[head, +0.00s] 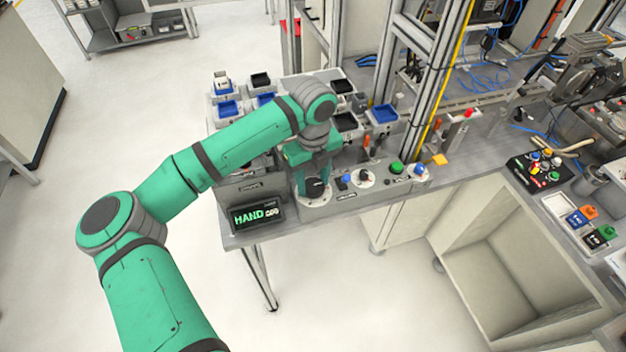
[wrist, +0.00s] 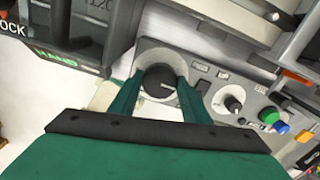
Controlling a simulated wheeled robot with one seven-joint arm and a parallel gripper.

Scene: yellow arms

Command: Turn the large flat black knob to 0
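The large flat black knob (wrist: 160,80) sits on a round pale dial on the grey control panel (wrist: 205,75). It also shows in the head view (head: 316,189), partly behind my gripper (head: 315,178). In the wrist view my gripper (wrist: 160,82) has its two green fingers apart, one on each side of the knob. The fingertips are very close to the knob's sides; I cannot tell if they touch it. A pale mark shows at the knob's lower right. The dial's numbers, including 0, are not readable.
A smaller black knob (head: 364,176) is to the right on the same panel, with a blue button (head: 346,179) between and a green button (head: 396,168) further right. A display reading HAND (head: 257,214) stands left. Small trays (head: 344,122) lie behind.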

